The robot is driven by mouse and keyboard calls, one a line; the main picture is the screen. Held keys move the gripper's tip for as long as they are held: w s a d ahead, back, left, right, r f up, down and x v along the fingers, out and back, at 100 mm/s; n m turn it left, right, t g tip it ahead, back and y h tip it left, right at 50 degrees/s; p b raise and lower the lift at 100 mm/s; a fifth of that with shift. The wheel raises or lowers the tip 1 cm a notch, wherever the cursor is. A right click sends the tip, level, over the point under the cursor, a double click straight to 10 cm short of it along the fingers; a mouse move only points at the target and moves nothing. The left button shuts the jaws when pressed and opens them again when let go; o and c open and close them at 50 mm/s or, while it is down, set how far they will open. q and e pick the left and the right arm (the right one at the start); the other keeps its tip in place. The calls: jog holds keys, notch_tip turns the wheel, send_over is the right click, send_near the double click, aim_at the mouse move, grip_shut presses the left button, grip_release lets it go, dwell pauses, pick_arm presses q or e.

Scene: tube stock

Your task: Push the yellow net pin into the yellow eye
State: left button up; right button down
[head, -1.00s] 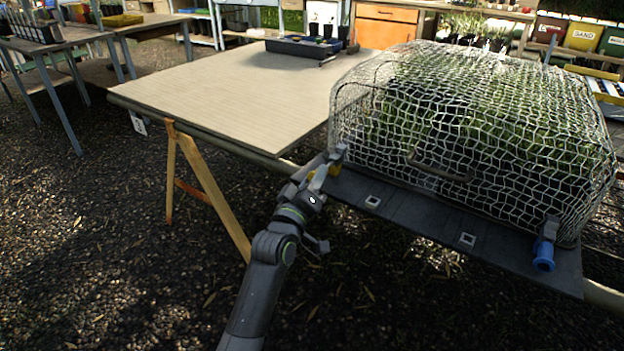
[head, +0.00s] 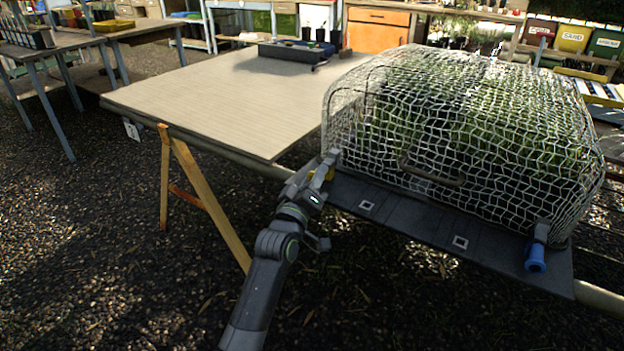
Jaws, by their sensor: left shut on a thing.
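My left gripper (head: 324,171) is shut at the near left corner of the netted frame, on the yellow net pin (head: 329,174), of which only a small yellow part shows between and beside the fingers. The yellow eye is hidden behind the gripper, so I cannot tell how deep the pin sits. The white net (head: 450,130) covers a wire frame full of green plants. A dark board (head: 410,215) runs along its front edge. My right gripper is not in view.
A blue pin (head: 535,258) hangs at the board's right end. Two pale square plates (head: 460,242) mark the board between the corners. A wide bare tabletop (head: 220,95) on a wooden trestle (head: 180,180) lies left of the net, with a dark tray (head: 297,50) at its back.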

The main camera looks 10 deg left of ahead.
pick_arm(q)
jog(key=o, duration=1)
jog(key=shift+c, duration=0.2)
jog(key=shift+o, duration=0.5)
